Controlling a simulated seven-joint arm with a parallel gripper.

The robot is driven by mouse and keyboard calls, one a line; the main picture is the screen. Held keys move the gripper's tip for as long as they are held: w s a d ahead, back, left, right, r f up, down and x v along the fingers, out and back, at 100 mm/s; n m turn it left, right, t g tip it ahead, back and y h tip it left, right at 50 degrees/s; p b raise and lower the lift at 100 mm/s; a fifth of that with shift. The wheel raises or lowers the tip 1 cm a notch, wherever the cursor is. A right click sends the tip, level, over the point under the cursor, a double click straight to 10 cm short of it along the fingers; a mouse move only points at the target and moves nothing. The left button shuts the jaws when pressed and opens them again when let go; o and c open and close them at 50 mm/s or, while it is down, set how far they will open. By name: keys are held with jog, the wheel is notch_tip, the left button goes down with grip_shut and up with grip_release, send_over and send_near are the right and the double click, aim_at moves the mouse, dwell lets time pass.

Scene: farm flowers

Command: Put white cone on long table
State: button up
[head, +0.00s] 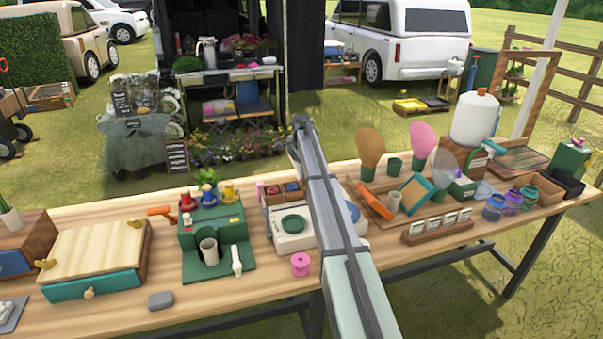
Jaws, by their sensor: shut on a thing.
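The long wooden table (120,318) runs across the front of the head view, with many goods on it. My arm rises from the bottom centre and crosses over the middle of the table, its far end in front of the dark stall. My gripper's fingers do not show, and I cannot see what they hold. I cannot make out a white cone in this view. My arm hides a strip of the table and whatever lies behind it.
A wooden box (90,262), a green stand with a cup (209,250) and a white scale-like device (290,228) stand on the left and middle. A pink spool (300,264) and grey block (160,300) lie near the front edge. A white tank (474,120) stands right.

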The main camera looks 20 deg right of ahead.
jog(key=shift+f, duration=0.5)
jog(key=shift+f, duration=0.2)
jog(key=o, duration=0.7)
jog(key=shift+o, duration=0.2)
jog(key=shift+r, duration=0.15)
notch_tip(320, 180, up, 12)
